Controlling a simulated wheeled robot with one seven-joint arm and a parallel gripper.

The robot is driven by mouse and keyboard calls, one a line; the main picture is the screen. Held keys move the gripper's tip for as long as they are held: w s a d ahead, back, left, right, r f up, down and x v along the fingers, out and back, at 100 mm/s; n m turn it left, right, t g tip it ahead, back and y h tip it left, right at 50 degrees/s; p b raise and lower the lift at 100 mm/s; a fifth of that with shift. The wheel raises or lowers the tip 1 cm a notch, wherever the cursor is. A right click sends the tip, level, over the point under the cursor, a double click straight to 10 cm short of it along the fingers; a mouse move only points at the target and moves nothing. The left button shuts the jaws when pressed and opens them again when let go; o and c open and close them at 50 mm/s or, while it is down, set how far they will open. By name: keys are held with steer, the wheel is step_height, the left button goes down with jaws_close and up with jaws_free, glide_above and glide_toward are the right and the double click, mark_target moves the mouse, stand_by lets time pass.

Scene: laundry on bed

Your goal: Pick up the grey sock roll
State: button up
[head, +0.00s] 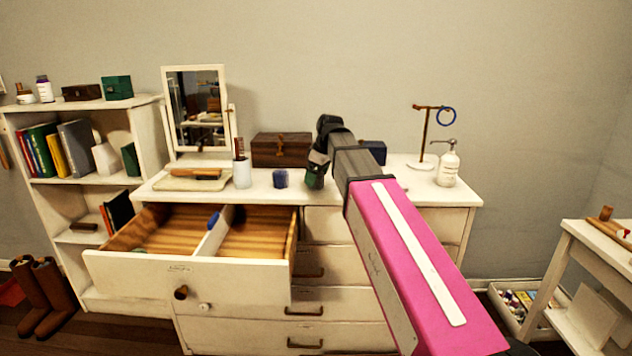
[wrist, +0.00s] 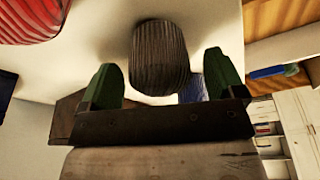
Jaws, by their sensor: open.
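The grey sock roll (wrist: 160,52) shows in the wrist view as a ribbed dark grey roll on the white dresser top (wrist: 110,20). My gripper (wrist: 161,72) has its two green fingers spread apart, one on each side of the roll's near end in the picture. I cannot tell whether either finger touches it. In the head view my gripper (head: 317,170) is low over the dresser top, and I cannot make out the grey roll behind it and my arm.
A red ribbed roll (wrist: 28,18) lies at the upper left of the wrist view. A blue roll (head: 281,179) stands left of my gripper. A white cup (head: 242,174), brown box (head: 281,150) and mirror (head: 197,112) are further left. The top drawer (head: 190,278) is open.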

steer(key=shift+x, duration=1.25)
steer(key=c, duration=1)
steer(key=shift+r, duration=0.15)
